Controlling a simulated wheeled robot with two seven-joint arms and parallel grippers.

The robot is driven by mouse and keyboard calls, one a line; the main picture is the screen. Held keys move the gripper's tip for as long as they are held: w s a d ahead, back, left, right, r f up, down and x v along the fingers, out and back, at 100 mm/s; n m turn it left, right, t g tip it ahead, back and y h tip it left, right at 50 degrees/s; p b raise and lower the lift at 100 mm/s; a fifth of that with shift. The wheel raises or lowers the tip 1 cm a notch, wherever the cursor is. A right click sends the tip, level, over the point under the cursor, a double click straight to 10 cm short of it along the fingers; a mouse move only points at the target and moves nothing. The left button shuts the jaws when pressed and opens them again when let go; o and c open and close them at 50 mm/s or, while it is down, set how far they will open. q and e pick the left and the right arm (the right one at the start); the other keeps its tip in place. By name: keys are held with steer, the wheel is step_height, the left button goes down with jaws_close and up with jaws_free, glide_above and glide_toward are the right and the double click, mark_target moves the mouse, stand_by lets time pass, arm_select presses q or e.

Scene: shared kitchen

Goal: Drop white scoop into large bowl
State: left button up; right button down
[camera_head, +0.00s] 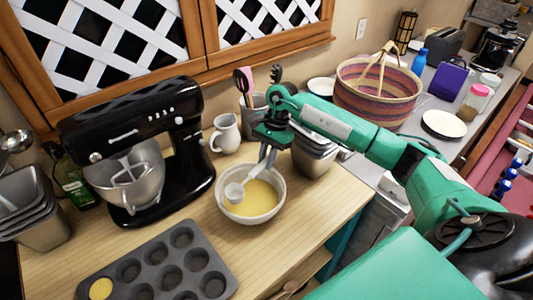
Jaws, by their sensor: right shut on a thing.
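A large white bowl (226,211) with yellow batter in it stands on the wooden counter in the head view. My right gripper (268,146) is above the far rim of the bowl, shut on the handle of the white scoop (236,192). The scoop hangs tilted down to the left, its cup over the left part of the bowl. I cannot tell whether the cup touches the batter. My left gripper is not in view.
A black stand mixer (190,150) is left of the bowl. A muffin tin (150,262) lies in front, with yellow batter in one cup. A white pitcher (226,134) and metal tins (314,158) stand behind the bowl. A striped basket (385,105) is at the right.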

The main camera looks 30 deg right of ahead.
step_height(320, 180, down, 2)
steer(key=shift+f, duration=0.6)
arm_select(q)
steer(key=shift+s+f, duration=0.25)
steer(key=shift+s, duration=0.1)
arm_select(e)
steer(key=c, duration=1.3)
jaws_free()
steer(key=shift+r, duration=0.1)
steer(key=shift+w+d+r+b, duration=0.1)
steer(key=shift+r+b, duration=0.1)
steer(key=shift+b, duration=0.2)
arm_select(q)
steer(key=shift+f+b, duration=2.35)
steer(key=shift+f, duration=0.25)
arm_select(e)
steer(key=shift+v, duration=6.6)
